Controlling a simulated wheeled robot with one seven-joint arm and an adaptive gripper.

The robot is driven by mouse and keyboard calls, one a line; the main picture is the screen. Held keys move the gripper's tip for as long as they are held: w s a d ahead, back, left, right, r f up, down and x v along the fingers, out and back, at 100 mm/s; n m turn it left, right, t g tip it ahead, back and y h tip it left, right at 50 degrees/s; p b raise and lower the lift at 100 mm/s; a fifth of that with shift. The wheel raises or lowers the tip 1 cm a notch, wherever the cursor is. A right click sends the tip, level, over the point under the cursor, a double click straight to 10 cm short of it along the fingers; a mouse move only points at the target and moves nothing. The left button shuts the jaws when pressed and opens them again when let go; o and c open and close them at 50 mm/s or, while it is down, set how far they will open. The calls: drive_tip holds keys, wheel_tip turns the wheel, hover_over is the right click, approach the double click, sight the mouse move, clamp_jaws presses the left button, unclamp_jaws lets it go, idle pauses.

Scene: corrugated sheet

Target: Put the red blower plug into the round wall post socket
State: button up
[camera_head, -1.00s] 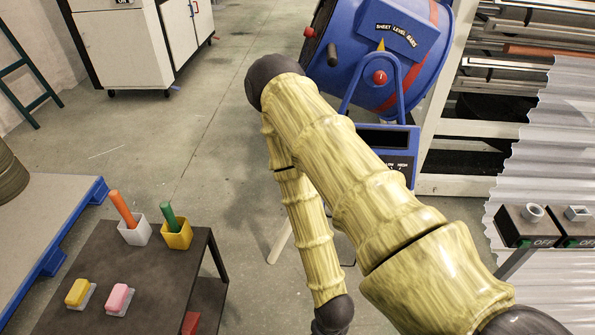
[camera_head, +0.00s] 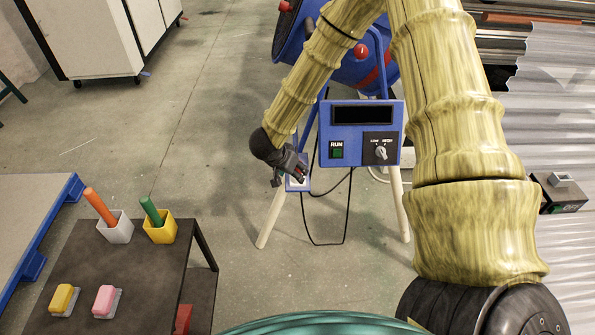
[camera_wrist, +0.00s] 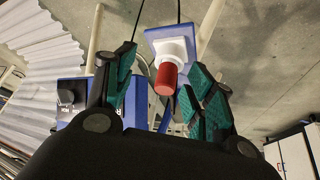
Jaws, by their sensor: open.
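The red plug (camera_wrist: 165,78) shows in the wrist view, seated in a white-faced blue holder (camera_wrist: 160,36). My gripper (camera_wrist: 162,68) is open, with green-padded fingers on both sides of the plug and gaps visible between. In the head view my gripper (camera_head: 296,172) is at the small blue and white holder (camera_head: 297,185) by the left leg of the blue blower stand. The plug is hard to make out there. A socket box with a square-looking socket (camera_head: 561,180) stands at the right. The round socket does not show now; my arm covers that area.
The blue control box (camera_head: 361,140) has a RUN button and a knob. Black cables (camera_head: 347,215) hang below it. A dark table (camera_head: 135,265) with pots and sponges stands at the left. Corrugated sheet (camera_head: 560,100) lines the right. The floor between is clear.

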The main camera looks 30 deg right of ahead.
drive_tip(key=w+d+r+m+g+y, duration=0.1)
drive_tip(key=w+d+r+m, duration=0.15)
drive_tip(key=r, duration=0.35)
hover_over(298, 171)
drive_tip(key=f, duration=0.5)
drive_tip(key=shift+w+a+f, duration=0.1)
drive_tip(key=shift+w+a, duration=0.1)
drive_tip(key=shift+a, duration=0.05)
drive_tip(key=shift+w+a+p+x, duration=0.1)
drive_tip(key=shift+a+p+x, duration=0.1)
drive_tip(key=shift+x, duration=1.1)
drive_tip(key=shift+w+a+p+x, duration=0.1)
drive_tip(key=shift+w+p+x, duration=0.1)
drive_tip(key=shift+x, duration=1.1)
drive_tip(key=shift+f, duration=0.1)
drive_tip(key=shift+c, duration=0.2)
drive_tip(key=c, duration=1.1)
